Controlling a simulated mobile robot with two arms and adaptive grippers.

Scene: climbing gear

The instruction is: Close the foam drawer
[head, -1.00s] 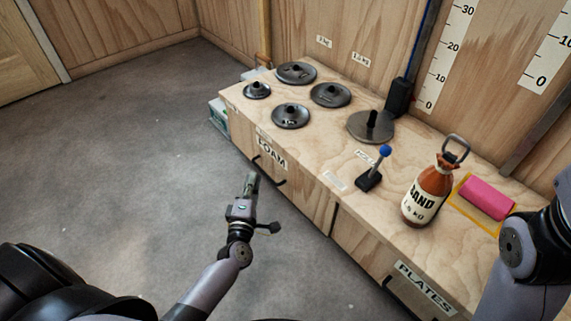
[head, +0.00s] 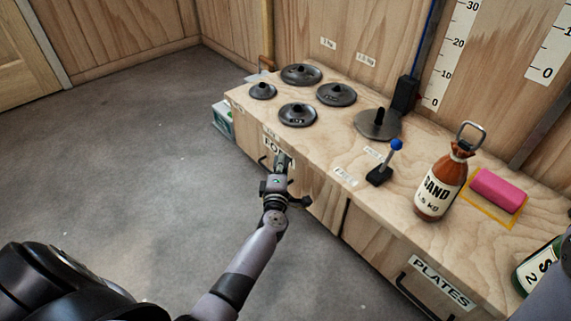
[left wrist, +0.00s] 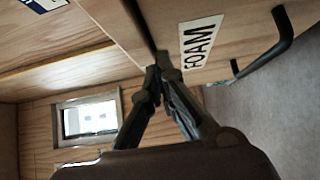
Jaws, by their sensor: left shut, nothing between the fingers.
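The foam drawer (head: 312,190) is in the front of the wooden bench, left of the plates drawer in the head view. Its FOAM label (head: 275,148) is partly covered by my left gripper (head: 283,158). In the left wrist view the drawer front carries the FOAM label (left wrist: 200,42) and a black bar handle (left wrist: 278,45). My left gripper (left wrist: 160,65) is shut and empty, its tips close to the edge of the drawer front beside the label. I cannot tell whether they touch it, or how far the drawer stands open. My right gripper is out of view.
The bench top (head: 330,140) holds several dark weight discs, a blue-knobbed lever (head: 382,165), an orange sand bottle (head: 438,188) and a pink block (head: 497,190). The floor (head: 130,150) left of the bench is clear.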

